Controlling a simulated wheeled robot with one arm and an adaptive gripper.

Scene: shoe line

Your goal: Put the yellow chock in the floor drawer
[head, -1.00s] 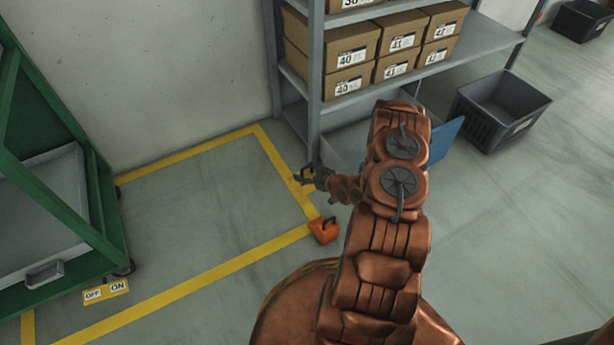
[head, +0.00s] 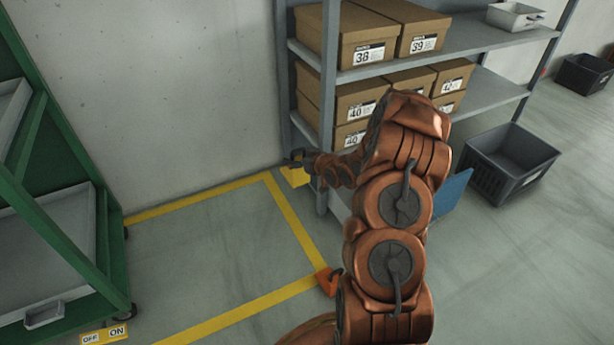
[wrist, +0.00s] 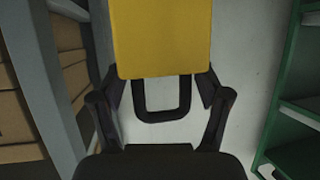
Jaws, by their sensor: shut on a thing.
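My gripper (head: 303,160) is beside the shelf's left upright, near the wall, shut on the yellow chock (head: 294,177). In the wrist view the yellow chock (wrist: 164,38) fills the top middle, and its dark loop handle (wrist: 161,100) lies between my two fingers. In the head view the chock hangs below my gripper, above the corner of the yellow floor lines, and is partly hidden by it. A blue panel (head: 455,191) stands low at the shelf's foot, partly behind my arm; I cannot tell if it is the floor drawer's front.
An orange chock (head: 327,281) sits on the floor line, partly behind my arm. The grey shelf (head: 430,58) holds several shoe boxes. A dark crate (head: 508,163) stands to its right. A green rack (head: 62,128) is at the left. The marked floor area is clear.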

